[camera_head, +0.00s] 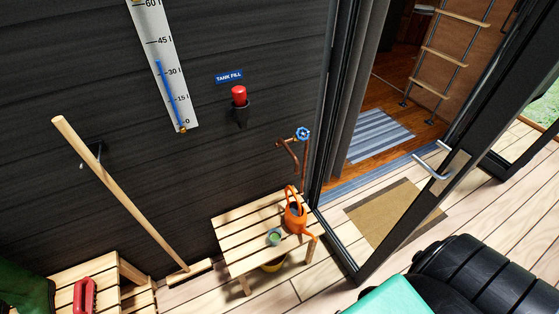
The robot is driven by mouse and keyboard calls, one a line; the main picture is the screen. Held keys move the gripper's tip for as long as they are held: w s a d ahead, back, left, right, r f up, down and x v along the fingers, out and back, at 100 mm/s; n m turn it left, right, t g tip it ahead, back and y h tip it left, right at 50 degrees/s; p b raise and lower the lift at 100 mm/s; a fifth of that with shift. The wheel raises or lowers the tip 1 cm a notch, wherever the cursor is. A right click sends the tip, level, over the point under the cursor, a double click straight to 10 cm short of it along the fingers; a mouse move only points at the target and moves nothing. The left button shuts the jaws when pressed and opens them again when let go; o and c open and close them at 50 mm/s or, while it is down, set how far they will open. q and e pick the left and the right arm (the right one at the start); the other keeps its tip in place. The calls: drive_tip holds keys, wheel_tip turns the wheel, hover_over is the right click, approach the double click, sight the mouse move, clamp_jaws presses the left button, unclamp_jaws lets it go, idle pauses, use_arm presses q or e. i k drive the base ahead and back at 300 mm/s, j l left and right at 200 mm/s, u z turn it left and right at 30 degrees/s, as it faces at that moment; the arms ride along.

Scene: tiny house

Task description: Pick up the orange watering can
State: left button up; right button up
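The orange watering can (296,219) stands upright on a small slatted wooden bench (237,223) against the dark wall. Its handle points up and its spout reaches toward the lower right, over the bench edge. A small green cup-like item (274,237) is beside it on the left. A copper tap with a blue wheel (302,134) is on the wall above the can. Neither of my grippers shows in the head view, so nothing of them is seen near the can.
An open glass door (433,160) stands right of the bench, with a doormat (396,215) behind it. A black ribbed object (481,280) and a teal one (392,299) fill the lower right. A broom (125,190) leans left. Planked floor shows before the bench.

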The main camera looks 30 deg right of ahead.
sight(295, 215)
drive_tip(key=l+z, duration=0.15)
drive_tip(key=z, duration=0.9)
drive_tip(key=i+j, duration=0.05)
